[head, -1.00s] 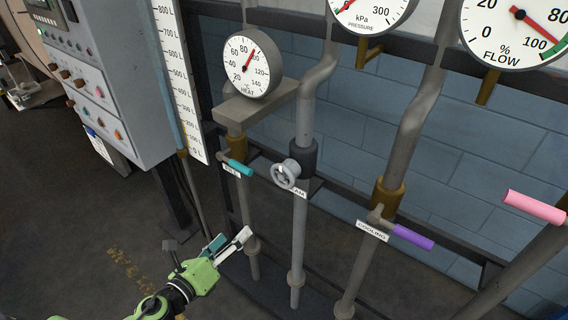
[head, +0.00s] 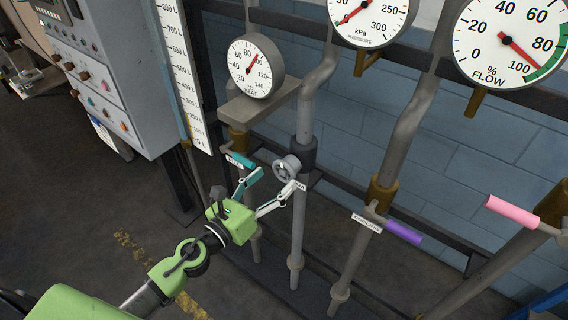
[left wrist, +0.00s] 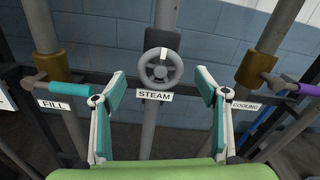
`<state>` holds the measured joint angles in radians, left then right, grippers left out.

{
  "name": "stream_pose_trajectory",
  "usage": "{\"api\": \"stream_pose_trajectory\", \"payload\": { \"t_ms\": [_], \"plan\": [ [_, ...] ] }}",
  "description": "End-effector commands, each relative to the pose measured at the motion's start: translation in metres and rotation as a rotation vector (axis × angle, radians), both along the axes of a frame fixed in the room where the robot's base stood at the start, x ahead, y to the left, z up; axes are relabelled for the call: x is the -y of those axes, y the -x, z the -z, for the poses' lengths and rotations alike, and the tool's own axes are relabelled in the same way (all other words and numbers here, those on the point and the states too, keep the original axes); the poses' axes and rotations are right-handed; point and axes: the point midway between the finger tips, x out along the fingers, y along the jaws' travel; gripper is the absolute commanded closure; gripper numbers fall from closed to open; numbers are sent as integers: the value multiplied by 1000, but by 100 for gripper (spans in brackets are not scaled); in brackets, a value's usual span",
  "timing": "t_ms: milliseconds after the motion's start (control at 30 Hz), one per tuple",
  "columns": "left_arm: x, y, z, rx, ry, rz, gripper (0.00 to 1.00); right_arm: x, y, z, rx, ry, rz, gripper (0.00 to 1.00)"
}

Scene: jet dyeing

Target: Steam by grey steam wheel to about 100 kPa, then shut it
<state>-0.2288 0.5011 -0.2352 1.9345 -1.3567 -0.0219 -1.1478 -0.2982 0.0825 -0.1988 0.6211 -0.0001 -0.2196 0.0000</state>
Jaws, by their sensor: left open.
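The grey steam wheel (head: 286,168) sits on the middle pipe. In the left wrist view the wheel (left wrist: 160,67) is upright above the STEAM label (left wrist: 153,95). My left gripper (head: 272,190) is open and empty, just short of the wheel. In the left wrist view its fingers (left wrist: 159,88) stand wide apart, one to each side of the wheel, without visible contact. The pressure gauge (head: 368,14) in kPa is cut off at the top; its red needle points to the lower left, and the low end of its scale is hard to read. My right gripper is not in view.
The teal fill handle (head: 243,161) is close to the left gripper. The purple cooling handle (head: 404,232) is to the right, with a pink handle (head: 512,211) farther right. Heat (head: 255,67) and flow (head: 508,42) gauges hang above. Open floor lies at lower left.

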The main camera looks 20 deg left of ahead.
Motion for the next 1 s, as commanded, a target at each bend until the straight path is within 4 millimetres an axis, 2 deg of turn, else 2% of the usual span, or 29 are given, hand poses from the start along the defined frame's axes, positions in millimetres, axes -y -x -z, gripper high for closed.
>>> {"api": "stream_pose_trajectory", "payload": {
  "t_ms": [100,300,700,733,867,900,1000],
  "plan": [
    [7,-20,-4,2,3,-2,33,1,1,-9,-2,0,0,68],
    [15,-42,-1,0,1,-2,33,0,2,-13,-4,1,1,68],
    [18,-49,1,0,1,0,33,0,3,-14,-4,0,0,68],
    [18,-49,1,0,1,0,36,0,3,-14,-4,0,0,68],
    [18,-49,1,0,1,0,70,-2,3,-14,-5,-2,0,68],
    [18,-49,1,0,1,0,72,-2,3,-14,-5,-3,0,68],
    [18,-49,1,-1,1,-1,72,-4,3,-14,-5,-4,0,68]
  ]
}}
